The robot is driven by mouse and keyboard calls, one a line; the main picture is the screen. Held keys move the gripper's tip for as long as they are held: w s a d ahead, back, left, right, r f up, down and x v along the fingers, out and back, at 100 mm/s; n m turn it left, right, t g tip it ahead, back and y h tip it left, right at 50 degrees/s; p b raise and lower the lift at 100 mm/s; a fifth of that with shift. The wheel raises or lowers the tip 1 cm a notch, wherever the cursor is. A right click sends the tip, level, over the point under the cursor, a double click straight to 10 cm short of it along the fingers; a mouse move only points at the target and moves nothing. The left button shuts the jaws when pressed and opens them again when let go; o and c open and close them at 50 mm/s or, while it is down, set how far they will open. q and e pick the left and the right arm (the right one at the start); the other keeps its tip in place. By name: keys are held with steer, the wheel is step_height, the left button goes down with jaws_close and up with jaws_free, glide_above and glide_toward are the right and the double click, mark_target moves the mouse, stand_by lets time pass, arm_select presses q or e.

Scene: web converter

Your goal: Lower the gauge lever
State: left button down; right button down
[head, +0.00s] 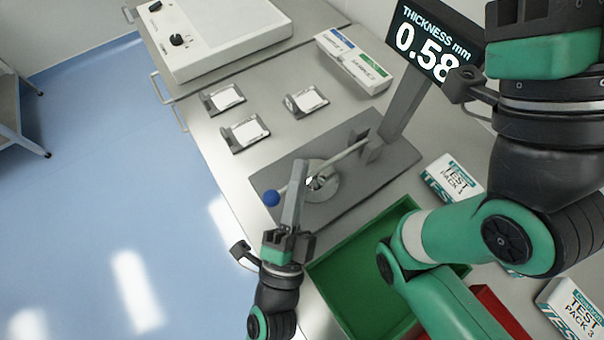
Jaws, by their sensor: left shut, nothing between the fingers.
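The gauge lever (343,157) is a thin pale rod that runs from the post of the gauge down to the left. It ends in a blue ball knob (271,198). The gauge stands on a grey base plate (393,165), with a round metal anvil (325,184) under the lever. My left gripper (299,170) is shut and empty. Its fingers overlap the lever in the picture, just right of the knob; I cannot tell whether they touch it. The display (430,43) reads 0.58, partly covered by my right arm.
A green tray (340,297) lies in front of the base plate. Several sample holders (246,131) stand behind it, with a sample box (352,62) farther back. Test packs (452,178) lie at the right. Blue floor is open past the table's left edge.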

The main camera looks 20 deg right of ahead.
arm_select(q)
steer(key=s+a+r+p, duration=0.1)
steer(key=s+r+p, duration=0.7)
steer(key=s+r, duration=0.5)
steer(key=shift+s+a+p, duration=0.3)
steer(key=shift+s+a, duration=0.05)
steer(key=shift+s, duration=0.1)
